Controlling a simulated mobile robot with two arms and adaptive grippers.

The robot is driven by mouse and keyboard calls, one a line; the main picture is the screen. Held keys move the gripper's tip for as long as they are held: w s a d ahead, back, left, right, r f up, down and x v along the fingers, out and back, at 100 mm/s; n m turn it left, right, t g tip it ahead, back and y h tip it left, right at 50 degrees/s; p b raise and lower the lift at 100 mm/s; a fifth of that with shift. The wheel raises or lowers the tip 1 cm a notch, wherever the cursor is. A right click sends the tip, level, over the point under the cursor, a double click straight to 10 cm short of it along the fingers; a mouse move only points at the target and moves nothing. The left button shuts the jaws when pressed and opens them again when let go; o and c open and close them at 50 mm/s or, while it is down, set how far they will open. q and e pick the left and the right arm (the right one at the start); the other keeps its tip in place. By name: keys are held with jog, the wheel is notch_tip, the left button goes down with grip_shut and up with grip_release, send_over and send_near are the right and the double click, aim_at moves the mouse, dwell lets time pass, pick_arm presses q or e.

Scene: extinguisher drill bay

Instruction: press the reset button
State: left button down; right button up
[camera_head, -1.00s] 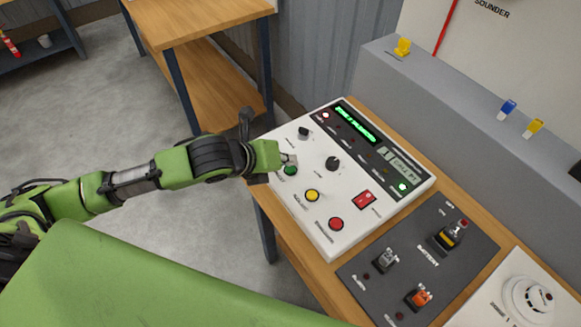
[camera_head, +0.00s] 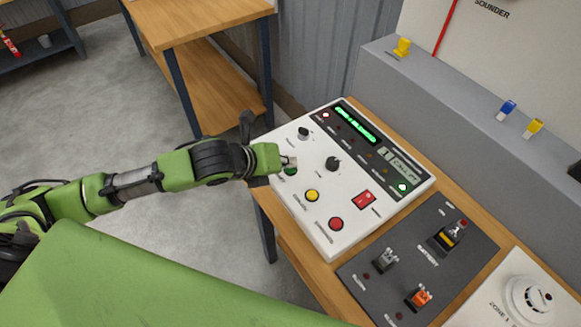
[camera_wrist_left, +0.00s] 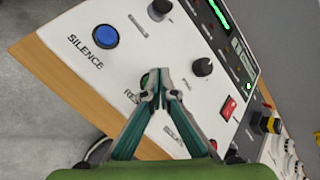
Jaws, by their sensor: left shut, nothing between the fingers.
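The white control panel (camera_head: 281,201) lies on a wooden bench. Its green button (camera_head: 291,171) shows only partly in the head view, under my left gripper (camera_head: 289,161). My right gripper is not in view.
A blue SILENCE button (camera_wrist_left: 104,36), a yellow button (camera_head: 312,195), a red button (camera_head: 336,224), a red rocker switch (camera_head: 364,199) and black knobs (camera_head: 333,163) are close by. A dark switch plate (camera_head: 446,279) and a white detector (camera_head: 530,297) lie to the right.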

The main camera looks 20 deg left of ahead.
aim_at(288, 170)
pick_arm(q)
jog(key=shift+f, duration=0.5)
dwell(0.7)
jog(key=shift+r, duration=0.1)
jog(key=shift+r+p, duration=0.75)
jog(key=shift+p, duration=0.3)
jog(key=shift+r, duration=0.1)
notch_tip(288, 170, up, 5)
jog(key=p, duration=0.5)
jog(key=shift+p, duration=0.4)
